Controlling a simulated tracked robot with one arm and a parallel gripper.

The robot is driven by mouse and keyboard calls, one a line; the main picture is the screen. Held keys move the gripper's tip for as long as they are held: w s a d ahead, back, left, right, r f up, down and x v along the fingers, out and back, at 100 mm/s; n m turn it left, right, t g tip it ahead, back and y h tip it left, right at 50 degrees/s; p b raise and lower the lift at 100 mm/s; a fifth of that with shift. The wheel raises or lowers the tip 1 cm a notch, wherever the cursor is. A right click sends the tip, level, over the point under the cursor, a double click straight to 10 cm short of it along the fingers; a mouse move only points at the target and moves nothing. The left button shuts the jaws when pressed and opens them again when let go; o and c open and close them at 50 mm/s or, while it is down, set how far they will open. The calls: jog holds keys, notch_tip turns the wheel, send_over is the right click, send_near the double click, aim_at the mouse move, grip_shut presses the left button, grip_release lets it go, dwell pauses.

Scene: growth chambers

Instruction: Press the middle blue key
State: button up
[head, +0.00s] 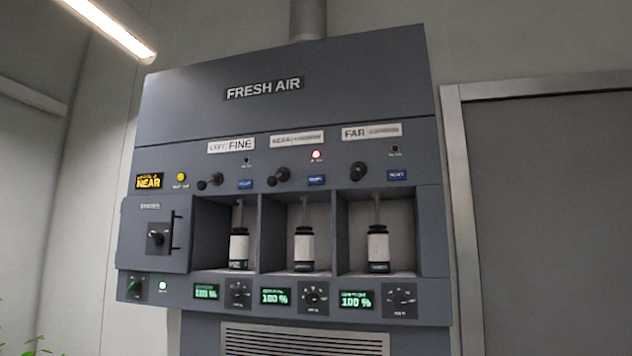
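A grey wall unit marked FRESH AIR (385,80) fills the middle of the head view. Three small blue keys sit in a row on its panel. The middle blue key (316,180) is below a lit red lamp (316,154) and right of a black lever knob (279,177). The left blue key (245,184) and the right blue key (397,175) flank it. Their lettering is too small to read surely. My gripper does not show, and nothing covers the keys.
Below the keys, three open bays hold white-labelled bottles (304,248). Under them are green 100 % displays (275,297) and dials (314,297). A grey door (550,220) stands at right.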

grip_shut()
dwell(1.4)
